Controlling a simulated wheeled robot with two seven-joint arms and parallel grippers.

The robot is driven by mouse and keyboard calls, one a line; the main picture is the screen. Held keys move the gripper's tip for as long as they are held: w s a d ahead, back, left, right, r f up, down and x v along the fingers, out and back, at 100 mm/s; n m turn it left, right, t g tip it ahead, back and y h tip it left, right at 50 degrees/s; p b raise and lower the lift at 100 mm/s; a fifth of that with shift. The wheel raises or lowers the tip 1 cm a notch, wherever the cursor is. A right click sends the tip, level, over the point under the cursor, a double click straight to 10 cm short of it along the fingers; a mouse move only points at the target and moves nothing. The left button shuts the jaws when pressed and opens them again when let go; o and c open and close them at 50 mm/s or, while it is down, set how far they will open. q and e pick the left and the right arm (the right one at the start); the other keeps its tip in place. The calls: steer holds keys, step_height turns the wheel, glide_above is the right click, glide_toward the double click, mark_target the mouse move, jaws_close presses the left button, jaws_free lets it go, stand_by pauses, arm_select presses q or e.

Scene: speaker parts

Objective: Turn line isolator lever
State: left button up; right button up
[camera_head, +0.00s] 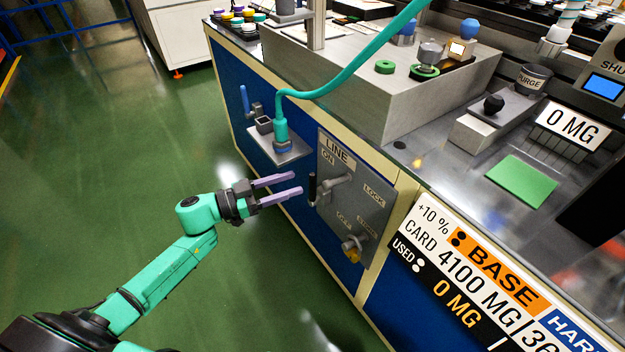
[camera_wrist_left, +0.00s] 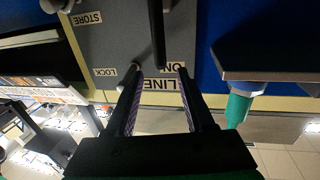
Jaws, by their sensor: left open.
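The grey line isolator panel (camera_head: 368,200) is on the blue cabinet front, with labels LINE, ON, OFF, LOCK and STORE. Its lever has a black handle (camera_head: 312,188) near the ON mark. My left gripper (camera_head: 298,183) is open and empty, its two purple fingers pointing at the handle from the left. In the left wrist view the panel (camera_wrist_left: 110,40) appears upside down. The black handle (camera_wrist_left: 157,35) shows beyond and between the fingertips (camera_wrist_left: 158,72). I cannot tell whether they touch it. My right gripper is not in view.
A teal hose (camera_head: 350,70) ends in a fitting on a small shelf (camera_head: 290,152) left of the panel. A knob with a yellow part (camera_head: 352,250) sits low on the panel. Scale and card displays (camera_head: 480,265) stand at right. The green floor at left is clear.

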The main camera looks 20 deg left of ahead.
mark_target(313, 177)
arm_select(q)
steer(key=x, duration=0.6)
steer(key=shift+w+d, duration=0.25)
jaws_close()
stand_by(1.0)
